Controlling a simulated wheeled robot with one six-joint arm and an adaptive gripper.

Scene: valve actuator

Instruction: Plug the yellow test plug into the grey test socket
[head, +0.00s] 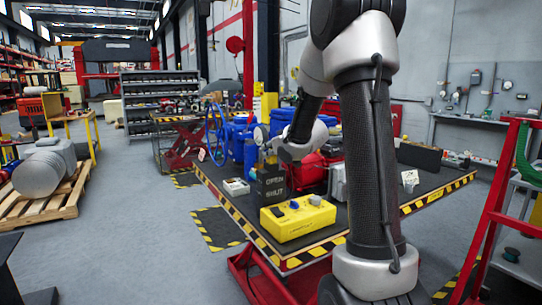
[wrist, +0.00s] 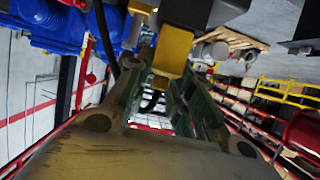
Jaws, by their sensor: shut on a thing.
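In the wrist view, the yellow test plug (wrist: 173,48) sits between the fingertips of my gripper (wrist: 168,78), which is shut on it. A dark block (wrist: 196,10) shows just beyond the plug; I cannot tell whether they touch. In the head view, my gripper (head: 268,155) is small and partly hidden, above the black OPEN/SHUT sign block on the table. The plug cannot be made out there. I cannot pick out the grey test socket for certain in either view.
A lift table (head: 228,200) with striped edges carries a yellow box (head: 297,218) with knobs, the black OPEN/SHUT block (head: 270,187), a small white box (head: 236,187) and blue valve parts (head: 240,140). A blue handwheel (head: 216,133) stands at its left. A dark cable (wrist: 105,38) hangs near my gripper.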

